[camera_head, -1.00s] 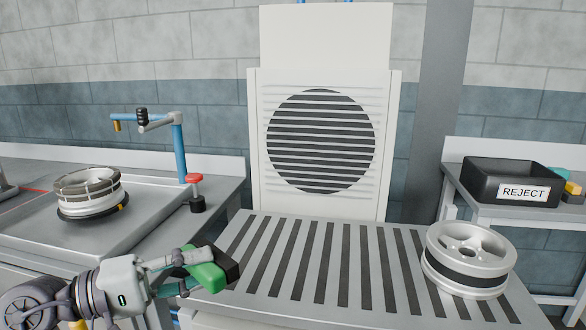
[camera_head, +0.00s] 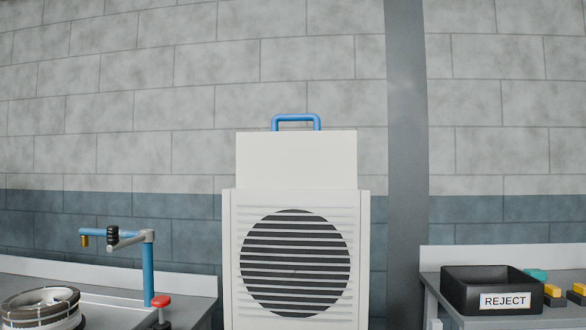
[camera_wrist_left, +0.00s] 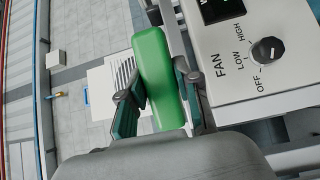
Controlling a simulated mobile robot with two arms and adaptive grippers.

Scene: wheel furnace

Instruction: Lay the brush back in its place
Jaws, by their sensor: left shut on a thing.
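The brush (camera_wrist_left: 157,70) shows in the left wrist view as a long green block. My left gripper (camera_wrist_left: 154,88) is shut on it, with one dark finger on each side. The dark end of the brush seen earlier is hidden in this view. Neither the brush nor my left gripper is in the head view now. My right gripper is in no view. I cannot make out the brush's place in these frames.
A FAN control panel (camera_wrist_left: 255,60) with a black knob (camera_wrist_left: 267,51) is close right of the brush. The head view shows a louvred white cabinet (camera_head: 230,250), a wheel (camera_head: 42,306) at lower left, a blue post (camera_head: 148,272), and a black REJECT bin (camera_head: 462,290).

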